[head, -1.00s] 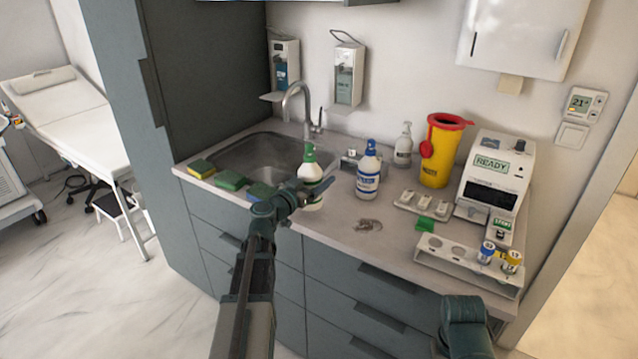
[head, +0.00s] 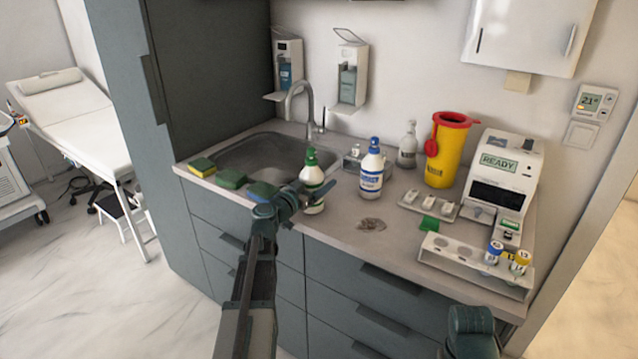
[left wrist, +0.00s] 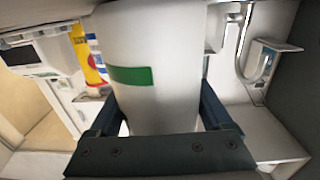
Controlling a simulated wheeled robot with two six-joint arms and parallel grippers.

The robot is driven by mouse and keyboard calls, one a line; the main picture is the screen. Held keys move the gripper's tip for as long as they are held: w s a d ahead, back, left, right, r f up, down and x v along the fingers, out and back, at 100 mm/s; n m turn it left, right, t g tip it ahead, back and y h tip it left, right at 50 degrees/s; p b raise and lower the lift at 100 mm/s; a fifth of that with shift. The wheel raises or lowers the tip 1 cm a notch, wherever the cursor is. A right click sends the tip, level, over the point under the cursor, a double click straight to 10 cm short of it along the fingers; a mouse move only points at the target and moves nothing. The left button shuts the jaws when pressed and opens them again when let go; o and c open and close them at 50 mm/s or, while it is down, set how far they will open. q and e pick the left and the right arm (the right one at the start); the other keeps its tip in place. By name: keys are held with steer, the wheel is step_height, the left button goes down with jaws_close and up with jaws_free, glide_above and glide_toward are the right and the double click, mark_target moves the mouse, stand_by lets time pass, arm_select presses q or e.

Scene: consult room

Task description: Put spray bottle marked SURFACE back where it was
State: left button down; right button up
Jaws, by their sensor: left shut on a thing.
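A white bottle with a green top (head: 312,178) is at the counter's front, right of the sink; its lettering is too small to read. My left gripper (head: 302,197) is shut on it. In the left wrist view the white bottle body (left wrist: 150,95), with a green label band, fills the space between the fingers of the left gripper (left wrist: 160,115). The bottle is about upright; I cannot tell whether its base touches the counter. A similar white bottle with a blue top and blue label (head: 371,170) stands right of it. My right gripper's fingers do not show.
Sponges (head: 232,179) line the front edge by the sink (head: 262,155). A brown smear (head: 372,224) marks the counter. A yellow sharps bin (head: 446,155), a clear bottle (head: 408,145), a READY device (head: 500,175) and a tube rack (head: 470,262) stand to the right.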

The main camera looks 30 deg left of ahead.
arm_select(q)
jaws_free()
steer(key=shift+f, duration=0.1)
steer(key=s+a, duration=0.1)
steer(key=s, duration=1.3)
steer(key=shift+a+f+b, duration=0.3)
steer(key=shift+f+b, duration=0.15)
